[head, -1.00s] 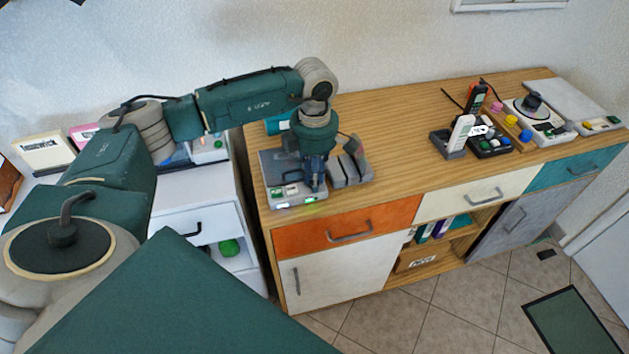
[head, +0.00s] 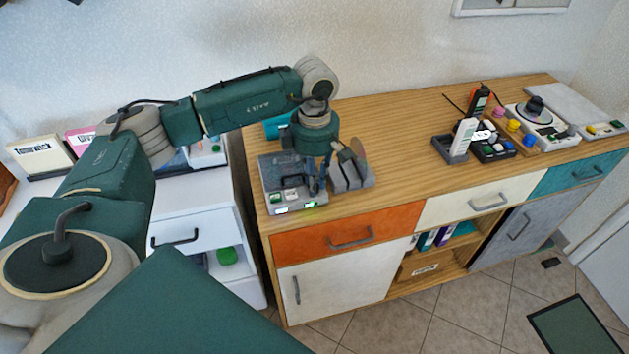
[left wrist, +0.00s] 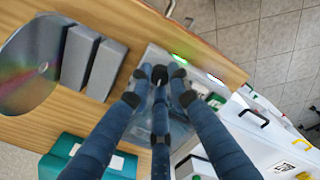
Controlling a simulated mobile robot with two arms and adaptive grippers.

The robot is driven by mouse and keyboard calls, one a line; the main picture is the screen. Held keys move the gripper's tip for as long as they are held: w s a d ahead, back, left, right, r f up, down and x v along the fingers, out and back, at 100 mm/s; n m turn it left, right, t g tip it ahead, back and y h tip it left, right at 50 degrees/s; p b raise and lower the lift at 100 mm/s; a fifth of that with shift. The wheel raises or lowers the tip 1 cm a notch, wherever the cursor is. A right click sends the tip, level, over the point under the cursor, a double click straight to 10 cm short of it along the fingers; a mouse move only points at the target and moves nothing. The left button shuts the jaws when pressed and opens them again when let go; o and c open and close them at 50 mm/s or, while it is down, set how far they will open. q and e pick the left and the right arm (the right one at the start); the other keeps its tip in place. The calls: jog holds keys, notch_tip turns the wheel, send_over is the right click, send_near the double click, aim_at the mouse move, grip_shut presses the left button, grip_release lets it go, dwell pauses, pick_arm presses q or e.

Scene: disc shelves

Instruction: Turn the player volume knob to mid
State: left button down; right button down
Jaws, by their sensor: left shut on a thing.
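The player (head: 268,172) is a grey box on the left end of the wooden sideboard, with pale and green buttons and a lit green light at its front. It also shows in the left wrist view (left wrist: 180,128). My left gripper (head: 319,186) points down over the player's right front part. In the left wrist view its blue fingers (left wrist: 160,76) are closed around a small dark knob (left wrist: 159,74), which they mostly hide. I cannot read the knob's setting. My right gripper is not in view.
A grey slotted stand (head: 349,172) with a disc (left wrist: 28,66) is close beside the player. A teal box (left wrist: 90,157) is behind it. Handsets, coloured knobs and another device (head: 540,122) stand at the far right. The sideboard's middle is clear.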

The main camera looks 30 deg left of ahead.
pick_arm(q)
jog(key=c, duration=1.6)
grip_release()
